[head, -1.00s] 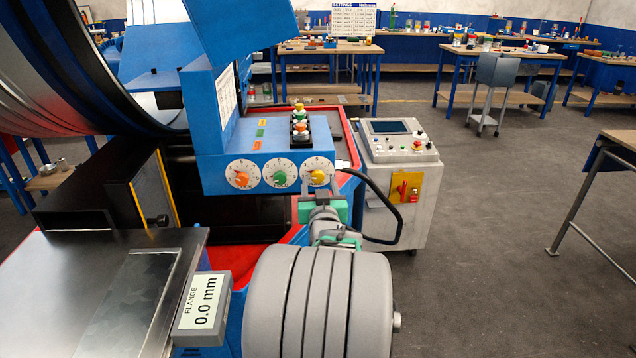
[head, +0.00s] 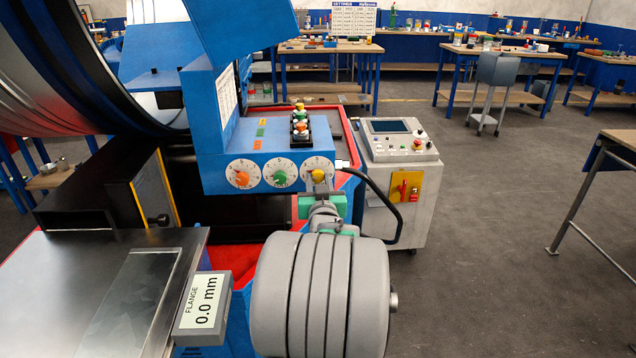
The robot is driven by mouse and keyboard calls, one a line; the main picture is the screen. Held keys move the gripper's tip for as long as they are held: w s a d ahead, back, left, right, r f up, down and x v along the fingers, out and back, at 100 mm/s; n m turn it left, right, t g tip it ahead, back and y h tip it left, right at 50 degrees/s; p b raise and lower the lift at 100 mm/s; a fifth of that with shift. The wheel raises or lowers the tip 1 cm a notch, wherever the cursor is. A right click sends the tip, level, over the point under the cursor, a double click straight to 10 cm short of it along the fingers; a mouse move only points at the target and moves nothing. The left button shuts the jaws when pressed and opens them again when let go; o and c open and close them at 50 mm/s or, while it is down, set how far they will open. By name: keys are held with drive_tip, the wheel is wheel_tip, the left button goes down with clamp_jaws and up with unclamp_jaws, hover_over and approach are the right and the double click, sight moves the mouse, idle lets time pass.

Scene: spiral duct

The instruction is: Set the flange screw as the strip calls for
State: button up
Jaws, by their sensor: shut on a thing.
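A blue control block (head: 215,140) carries three white dials in a row. The left dial (head: 242,173) has an orange knob, the middle dial (head: 279,173) a green knob, and the right dial (head: 306,166) a yellow knob (head: 318,175). My gripper (head: 319,184) is at the right dial, shut on its yellow knob; the fingertips are small and partly hidden by my wrist. A readout labelled FLANGE (head: 202,301) shows 0.0 mm. A pale metal strip (head: 130,300) lies on the dark feed table at lower left. The dials' marks are too small to read.
A black cable (head: 385,195) curves just right of my wrist. A grey control cabinet (head: 400,170) stands behind it. Open floor lies to the right.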

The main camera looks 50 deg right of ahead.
drive_tip(key=shift+f+m+b, duration=0.1)
drive_tip(key=shift+m+b, duration=0.3)
drive_tip(key=shift+b, duration=0.05)
clamp_jaws()
drive_tip(key=shift+m+b, duration=0.9)
drive_tip(key=shift+m, duration=0.2)
drive_tip(key=m+b, duration=0.2)
drive_tip(key=m, duration=0.1)
drive_tip(key=shift+b, duration=0.3)
drive_tip(key=m+b, duration=0.2)
drive_tip(key=m, duration=0.2)
drive_tip(key=m+b, duration=0.2)
drive_tip(key=m, duration=0.1)
drive_tip(key=shift+m+b, duration=0.3)
drive_tip(key=shift+m, duration=0.1)
drive_tip(key=m+b, duration=0.3)
drive_tip(key=m, duration=0.3)
drive_tip(key=m+b, duration=0.2)
drive_tip(key=m, duration=0.1)
drive_tip(key=shift+m, duration=0.4)
drive_tip(key=shift+r+m+b, duration=0.2)
drive_tip(key=shift+m+b, duration=0.2)
drive_tip(key=shift+m, duration=1.1)
